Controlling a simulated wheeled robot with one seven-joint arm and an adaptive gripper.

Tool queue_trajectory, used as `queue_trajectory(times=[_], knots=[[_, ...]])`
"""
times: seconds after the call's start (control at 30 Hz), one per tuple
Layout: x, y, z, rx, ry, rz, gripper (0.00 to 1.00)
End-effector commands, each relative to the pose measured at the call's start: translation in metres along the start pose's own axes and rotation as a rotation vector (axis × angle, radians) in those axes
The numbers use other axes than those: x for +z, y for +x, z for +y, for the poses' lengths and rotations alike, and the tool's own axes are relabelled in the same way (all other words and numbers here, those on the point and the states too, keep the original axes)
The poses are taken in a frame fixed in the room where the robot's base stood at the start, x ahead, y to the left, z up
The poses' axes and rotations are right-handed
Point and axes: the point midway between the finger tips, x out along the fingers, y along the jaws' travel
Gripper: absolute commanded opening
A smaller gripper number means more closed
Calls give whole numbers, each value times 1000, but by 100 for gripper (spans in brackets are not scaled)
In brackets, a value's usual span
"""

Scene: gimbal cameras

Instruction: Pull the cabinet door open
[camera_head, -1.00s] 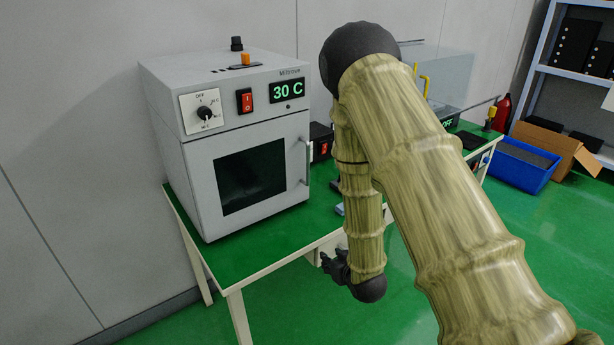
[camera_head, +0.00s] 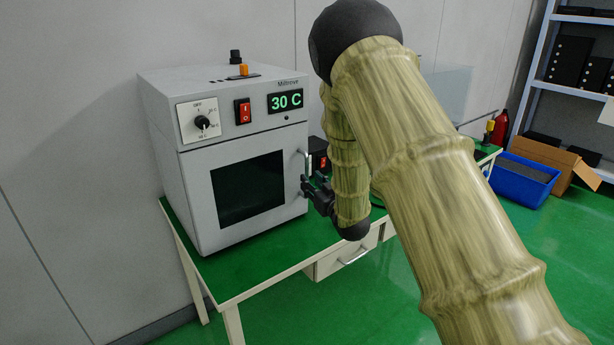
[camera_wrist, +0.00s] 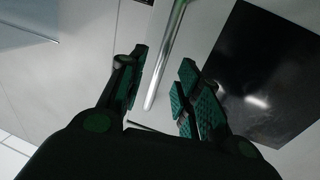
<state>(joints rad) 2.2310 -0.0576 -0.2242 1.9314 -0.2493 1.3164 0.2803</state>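The cabinet is a grey oven-like box (camera_head: 190,215) on the green table, with a door holding a dark window (camera_head: 248,190). The door looks closed. A vertical metal bar handle (camera_head: 307,160) runs along the door's right edge. My gripper (camera_head: 308,187) is at the lower part of the handle in the head view. In the wrist view my gripper (camera_wrist: 160,90) is open, with its green-padded fingers apart and the handle (camera_wrist: 165,60) reaching in between them. The handle lies nearer the left finger, and I cannot tell whether they touch. The dark window also shows in the wrist view (camera_wrist: 265,75).
The cabinet stands on a green table (camera_head: 262,262) with a drawer (camera_head: 345,258) below. A small black box with a red switch (camera_head: 318,155) is just right of the handle. A blue bin (camera_head: 522,180) and a cardboard box (camera_head: 563,160) sit on the floor at right.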

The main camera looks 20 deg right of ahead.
Motion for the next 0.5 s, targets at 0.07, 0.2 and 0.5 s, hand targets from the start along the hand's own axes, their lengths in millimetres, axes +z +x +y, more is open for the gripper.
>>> queue_trajectory(times=[0.07,0.2,0.5], knots=[[-1,12,0,0,0,0,34],[-1,30,0,0,0,0,34],[1,45,0,0,0,-1,34]])
